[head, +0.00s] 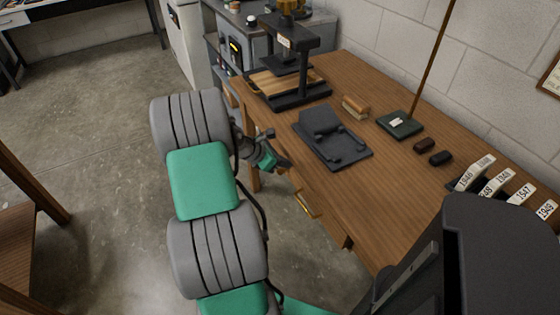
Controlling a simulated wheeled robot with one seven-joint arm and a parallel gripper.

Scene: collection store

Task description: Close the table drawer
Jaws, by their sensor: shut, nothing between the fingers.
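The wooden table (400,208) runs along the wall on the right. Its drawer front (325,222) shows below the table's left edge, with a gold handle (306,205) on it. I cannot tell from this angle how far the drawer stands out. My gripper (286,165) is shut and empty beside the table's left edge, a little above the handle in the picture. I cannot tell whether it touches the drawer or table. My arm hides part of the floor and of the space left of the drawer.
On the table are a black press (300,95), a dark grey cradle (333,138), a small book stack (356,106), a green-based stand (400,125), two small dark objects and several numbered cards. A wooden piece of furniture (25,220) stands at left. Open concrete floor (95,130) lies between.

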